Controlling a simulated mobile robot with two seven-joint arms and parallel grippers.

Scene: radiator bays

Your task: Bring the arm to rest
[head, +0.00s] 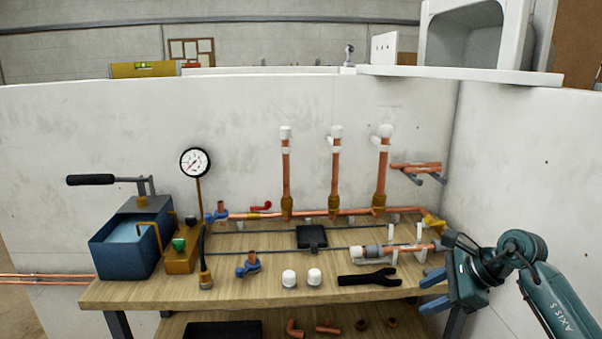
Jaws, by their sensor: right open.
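My right gripper (433,291) shows at the lower right in the head view, its blue fingers apart and pointing left at the right end of the wooden workbench (215,295). Nothing shows between the fingers. My right arm (548,285) comes in from the lower right, bent at the wrist. My left gripper is not in view.
A copper manifold (320,213) with capped risers runs along the back. A blue pump box (125,245) and a gauge (195,162) stand left. A black wrench (370,278) and two white caps (289,278) lie in front. A white side wall (520,170) bounds the right.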

